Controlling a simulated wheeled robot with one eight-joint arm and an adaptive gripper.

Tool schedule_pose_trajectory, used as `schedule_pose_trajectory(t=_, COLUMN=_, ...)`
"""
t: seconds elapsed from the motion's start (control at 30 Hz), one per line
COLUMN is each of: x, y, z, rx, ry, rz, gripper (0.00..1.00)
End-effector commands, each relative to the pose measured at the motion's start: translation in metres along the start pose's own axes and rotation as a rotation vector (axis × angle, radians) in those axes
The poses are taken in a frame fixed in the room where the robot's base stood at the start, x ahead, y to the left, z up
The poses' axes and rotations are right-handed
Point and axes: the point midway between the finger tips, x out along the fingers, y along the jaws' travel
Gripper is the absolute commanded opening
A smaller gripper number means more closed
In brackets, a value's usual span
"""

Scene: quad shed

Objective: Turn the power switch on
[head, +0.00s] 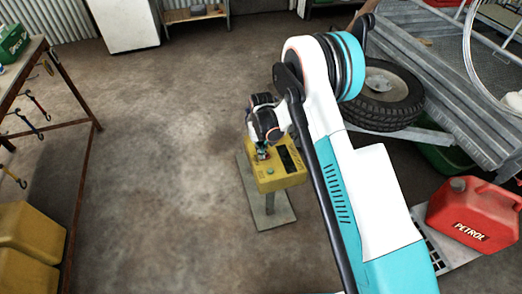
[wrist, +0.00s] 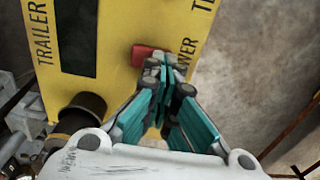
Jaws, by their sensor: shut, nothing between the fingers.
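A yellow box (head: 279,180) stands on a short post over a flat base plate on the floor. In the wrist view its yellow face (wrist: 122,20) carries the words "TRAILER" and a partly hidden label ending in "WER". A red switch (wrist: 141,54) sits beside that label, partly covered by my fingertips. My gripper (wrist: 160,68) is shut and empty, its tips at the right side of the red switch. I cannot tell whether they touch it, or which way the switch is set. In the head view my gripper (head: 262,154) is over the box's left part.
The box also has a dark panel (wrist: 76,38) and a round black part (wrist: 85,110). A tyre (head: 385,95) and a metal trailer (head: 440,70) stand to the right, with a red petrol can (head: 470,212). Open concrete floor (head: 160,130) lies left of the box.

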Motion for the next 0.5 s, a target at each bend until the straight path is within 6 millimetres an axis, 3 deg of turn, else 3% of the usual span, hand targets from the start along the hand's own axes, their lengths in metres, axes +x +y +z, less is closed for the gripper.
schedule_pose_trajectory(t=0.5, x=-0.004, y=0.015, z=0.000, rx=0.000, ry=0.000, rz=0.000, gripper=0.00)
